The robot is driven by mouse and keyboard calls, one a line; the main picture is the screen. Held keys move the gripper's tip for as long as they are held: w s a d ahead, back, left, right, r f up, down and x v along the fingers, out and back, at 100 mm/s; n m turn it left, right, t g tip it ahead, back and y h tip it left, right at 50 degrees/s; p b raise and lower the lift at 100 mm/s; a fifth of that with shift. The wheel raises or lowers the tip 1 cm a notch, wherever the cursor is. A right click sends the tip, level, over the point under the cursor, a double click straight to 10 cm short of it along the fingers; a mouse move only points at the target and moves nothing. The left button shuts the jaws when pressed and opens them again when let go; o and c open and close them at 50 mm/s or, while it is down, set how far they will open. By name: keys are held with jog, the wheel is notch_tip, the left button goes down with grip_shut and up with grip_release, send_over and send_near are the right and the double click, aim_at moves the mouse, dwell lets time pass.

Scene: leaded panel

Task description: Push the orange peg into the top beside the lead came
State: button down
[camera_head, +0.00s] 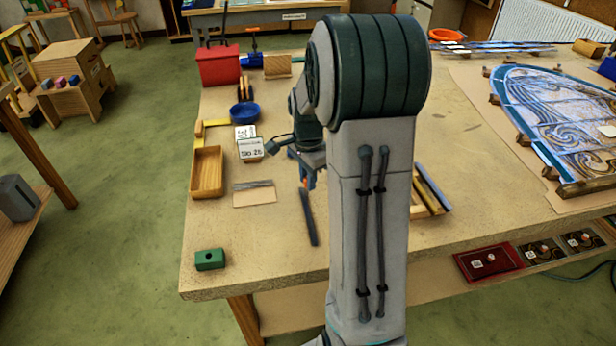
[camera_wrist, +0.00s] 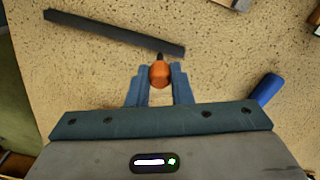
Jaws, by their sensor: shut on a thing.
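The orange peg (camera_wrist: 158,74) with a dark tip is between the two blue fingers of my gripper (camera_wrist: 157,84) in the wrist view. My gripper is shut on it. In the head view my gripper (camera_head: 306,180) hangs over the table, with a bit of orange at its tip. The lead came appears to be the dark grey strip (camera_head: 308,217) lying on the table top (camera_head: 265,262); it also shows in the wrist view (camera_wrist: 112,32). The peg's tip appears close to one end of the strip. I cannot tell whether it touches the strip or the top.
A wooden tray (camera_head: 207,172), a tan pad (camera_head: 254,198) and a green block (camera_head: 210,259) lie to the left. A blue bowl (camera_head: 244,112) and red box (camera_head: 219,66) are farther back. The leaded panel (camera_head: 565,115) lies right. My arm hides the table's middle.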

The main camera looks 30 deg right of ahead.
jog(key=shift+f+b, duration=0.55)
jog(key=shift+f, duration=0.2)
dwell(0.3)
jog(key=c, duration=1.2)
grip_release()
notch_tip(320, 180, up, 14)
jog(key=shift+s, duration=0.1)
